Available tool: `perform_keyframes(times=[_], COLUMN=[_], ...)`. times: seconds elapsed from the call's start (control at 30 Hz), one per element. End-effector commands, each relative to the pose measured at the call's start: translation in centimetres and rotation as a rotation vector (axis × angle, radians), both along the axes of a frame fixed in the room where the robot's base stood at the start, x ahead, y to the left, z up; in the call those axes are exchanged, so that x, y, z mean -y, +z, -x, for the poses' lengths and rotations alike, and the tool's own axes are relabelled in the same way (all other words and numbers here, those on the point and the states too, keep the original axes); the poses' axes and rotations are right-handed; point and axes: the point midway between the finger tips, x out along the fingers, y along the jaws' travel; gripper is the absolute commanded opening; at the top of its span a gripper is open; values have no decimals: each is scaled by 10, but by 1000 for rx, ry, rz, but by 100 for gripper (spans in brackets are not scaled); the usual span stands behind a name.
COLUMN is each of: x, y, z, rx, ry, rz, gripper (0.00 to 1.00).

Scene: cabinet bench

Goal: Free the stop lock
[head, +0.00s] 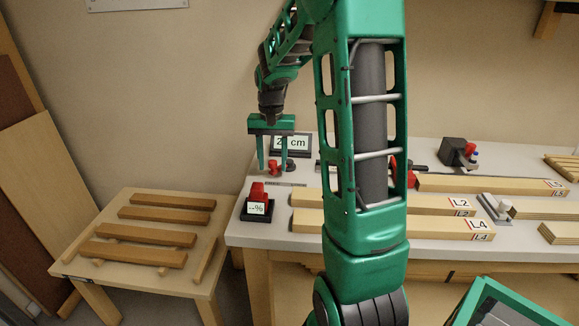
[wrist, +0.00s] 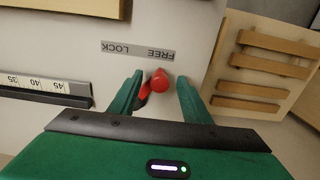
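The stop lock is a small red lever with a round knob (wrist: 160,80), beside a grey plate marked FREE and LOCK (wrist: 138,50) in the wrist view. The knob appears nearer the FREE word, but its height makes the lever's setting unclear. In the head view the red lever (head: 274,168) is partly hidden by my fingers. My gripper (head: 273,167) points down over the bench's left end, its fingers apart. In the wrist view my gripper (wrist: 158,88) has one finger on each side of the knob, with a gap visible on the right; left contact is unclear.
A scale rail (wrist: 45,88) lies left in the wrist view. In the head view a cm display (head: 290,143) stands behind, and a red device with a percent display (head: 257,207) in front. Boards marked L2 (head: 420,203) and L4 (head: 440,225) lie right. A low table (head: 120,262) holds wooden strips.

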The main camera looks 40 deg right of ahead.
Motion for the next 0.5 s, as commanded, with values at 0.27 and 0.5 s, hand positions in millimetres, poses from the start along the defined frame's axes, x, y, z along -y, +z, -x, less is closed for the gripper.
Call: perform_keyframes(times=[0.27,0.5], x=[0,0], y=[6,27], z=[0,0], rx=[2,1], ry=[0,0], rz=[1,1], gripper=[44,44])
